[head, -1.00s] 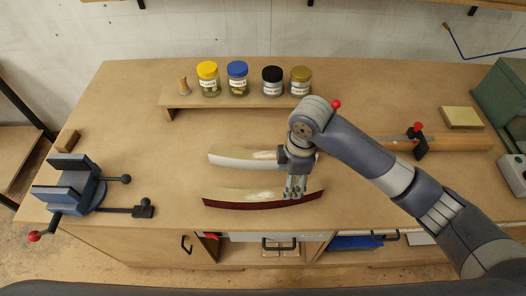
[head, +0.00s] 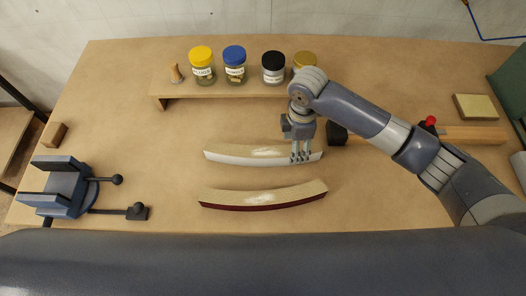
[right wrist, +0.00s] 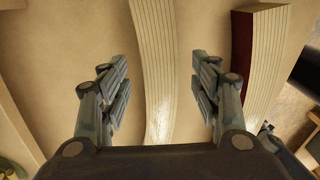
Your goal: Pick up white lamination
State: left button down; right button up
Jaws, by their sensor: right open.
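The white lamination (head: 240,157) is a curved strip with a white front face, lying on the bench in the head view. My right gripper (head: 302,157) is over its right part. In the right wrist view the white lamination (right wrist: 155,60) runs between the two spread fingers of my right gripper (right wrist: 160,85), with bare bench on both sides of it. The gripper is open and empty. A similar dark red lamination (head: 262,198) lies nearer the front edge; it also shows right of the fingers in the wrist view (right wrist: 262,50). My left gripper is not in view.
A low wooden shelf (head: 230,93) at the back holds several lidded jars. A blue-grey vise (head: 58,187) with black handles is at the left. A wooden bar clamp (head: 470,134) and a yellowish block (head: 476,106) are at the right.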

jog(key=shift+f, duration=0.4)
notch_tip(320, 180, down, 5)
jog(key=shift+r+p, duration=0.2)
jog(key=shift+p, duration=0.6)
grip_shut()
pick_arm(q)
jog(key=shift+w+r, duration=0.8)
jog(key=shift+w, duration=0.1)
pick_arm(e)
jog(key=shift+r, duration=0.15)
